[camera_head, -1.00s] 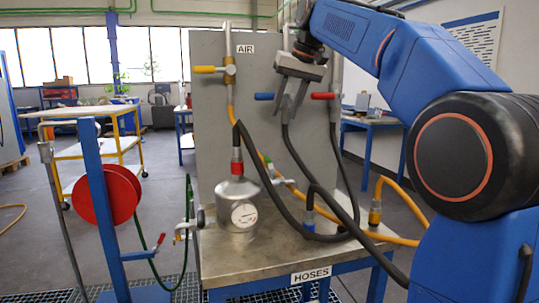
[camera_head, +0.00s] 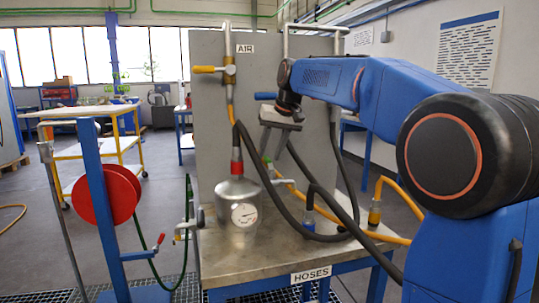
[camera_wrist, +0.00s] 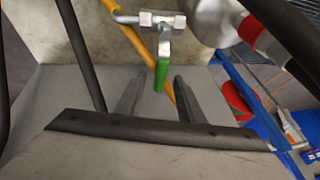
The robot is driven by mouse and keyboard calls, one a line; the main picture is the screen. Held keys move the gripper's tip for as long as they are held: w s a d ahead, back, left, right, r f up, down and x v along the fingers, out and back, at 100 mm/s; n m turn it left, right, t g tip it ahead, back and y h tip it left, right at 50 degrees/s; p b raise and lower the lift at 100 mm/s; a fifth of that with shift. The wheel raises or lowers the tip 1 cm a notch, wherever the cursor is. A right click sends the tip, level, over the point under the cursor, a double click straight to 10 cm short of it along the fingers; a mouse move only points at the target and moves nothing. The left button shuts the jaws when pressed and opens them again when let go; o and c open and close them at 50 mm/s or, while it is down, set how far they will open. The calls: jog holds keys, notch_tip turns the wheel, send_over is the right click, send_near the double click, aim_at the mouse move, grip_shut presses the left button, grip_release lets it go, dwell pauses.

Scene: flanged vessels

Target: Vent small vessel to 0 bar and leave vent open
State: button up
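The small metal vessel (camera_head: 236,192) stands on the bench, with a round white gauge (camera_head: 244,214) on its front; its reading is too small to tell. A red coupling (camera_head: 236,168) joins a black hose on top. A small valve on the vessel's side has a green handle (camera_wrist: 161,75); the handle lies across its pipe in the wrist view. My gripper (camera_head: 275,154) is open above the valve. In the wrist view my gripper (camera_wrist: 157,95) has its fingers apart, one on each side of the handle's line; I cannot tell whether the handle is between them.
The grey panel (camera_head: 208,120) marked AIR stands behind, with a yellow-handled valve (camera_head: 206,69) and a blue handle (camera_head: 265,96). Black and orange hoses (camera_head: 396,188) cross the bench. A red hose reel (camera_head: 105,194) stands at left. The bench's front left (camera_head: 250,262) is clear.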

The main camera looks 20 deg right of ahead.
jog(key=shift+w+a+f, duration=0.15)
jog(key=shift+w+f, duration=0.05)
jog(key=shift+f, duration=0.35)
grip_shut()
jog(key=shift+s+d+m+g+h, duration=0.4)
jog(key=shift+s+d+m+h, duration=0.6)
jog(key=shift+m, duration=2.05)
jog(key=shift+s+d+m+g+h, duration=0.4)
jog(key=shift+s+d+m+h, duration=0.55)
jog(key=shift+m, duration=2.05)
jog(key=shift+s+d+m+g+h, duration=0.5)
jog(key=shift+s+m+h, duration=0.8)
jog(key=shift+m, duration=1.75)
jog(key=shift+w+d, duration=0.1)
